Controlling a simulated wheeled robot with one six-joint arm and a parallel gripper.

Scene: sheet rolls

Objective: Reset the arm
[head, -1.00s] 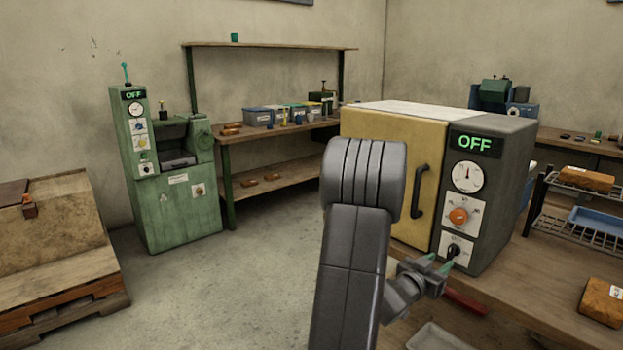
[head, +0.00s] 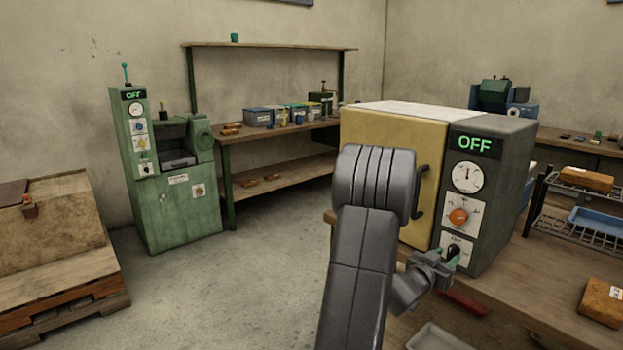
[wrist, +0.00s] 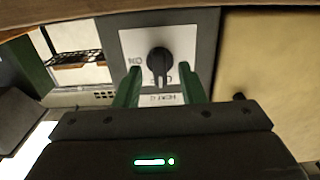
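My gripper (head: 449,259) is at the lower front of the oven's dark control panel in the head view. In the wrist view its two green fingers (wrist: 161,74) stand apart, and the black power knob (wrist: 159,61) shows between and beyond their tips. Clear gaps show on both sides of the knob, so nothing is gripped. Whether the tips reach level with the knob I cannot tell. The knob's pointer faces down in the wrist view. The oven (head: 392,160) has a yellow closed door, and its display (head: 474,145) reads OFF. My arm hides part of the door.
A wooden bench (head: 535,285) carries the oven. A wire rack (head: 580,225) with a blue tray (head: 600,222) and a brown block (head: 603,302) are at right. A green machine (head: 165,180) reading OFF stands at left. Open floor lies between.

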